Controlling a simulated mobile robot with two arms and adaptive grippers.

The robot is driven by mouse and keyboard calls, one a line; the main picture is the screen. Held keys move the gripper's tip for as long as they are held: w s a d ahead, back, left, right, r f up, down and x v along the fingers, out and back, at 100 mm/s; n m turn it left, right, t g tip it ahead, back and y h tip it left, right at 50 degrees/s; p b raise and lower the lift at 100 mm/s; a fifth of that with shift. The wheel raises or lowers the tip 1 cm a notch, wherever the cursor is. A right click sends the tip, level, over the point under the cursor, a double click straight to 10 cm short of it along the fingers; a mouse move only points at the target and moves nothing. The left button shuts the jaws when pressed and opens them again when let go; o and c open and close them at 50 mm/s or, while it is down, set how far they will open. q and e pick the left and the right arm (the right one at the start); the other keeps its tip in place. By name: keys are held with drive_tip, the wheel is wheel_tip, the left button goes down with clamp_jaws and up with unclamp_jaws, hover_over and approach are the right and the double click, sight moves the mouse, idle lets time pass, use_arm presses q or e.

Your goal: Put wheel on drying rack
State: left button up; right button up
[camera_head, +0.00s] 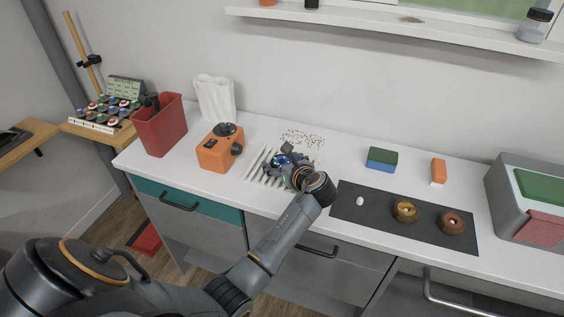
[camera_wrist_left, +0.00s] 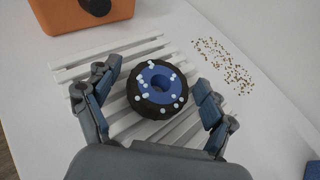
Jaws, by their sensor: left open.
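The wheel, a black tyre with a blue hub dotted with white droplets, lies flat on the white slatted drying rack (camera_head: 258,160). In the left wrist view the wheel (camera_wrist_left: 160,76) sits between the spread fingers of my left gripper (camera_wrist_left: 156,90), and the rack (camera_wrist_left: 140,54) shows under it. The fingers stand apart from the tyre on both sides. In the head view my left gripper (camera_head: 287,165) is over the rack and partly hides the wheel. My right gripper is not in view.
An orange device (camera_head: 217,148) and a red bin (camera_head: 159,125) stand left of the rack. Brown crumbs (camera_head: 303,137) lie behind it. A dark mat (camera_head: 375,207) to the right holds two brown wheels. A green-and-blue sponge (camera_head: 381,159) lies behind the mat.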

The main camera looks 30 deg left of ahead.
use_arm(q)
drive_tip(key=v, duration=1.2)
drive_tip(key=shift+r, duration=0.1)
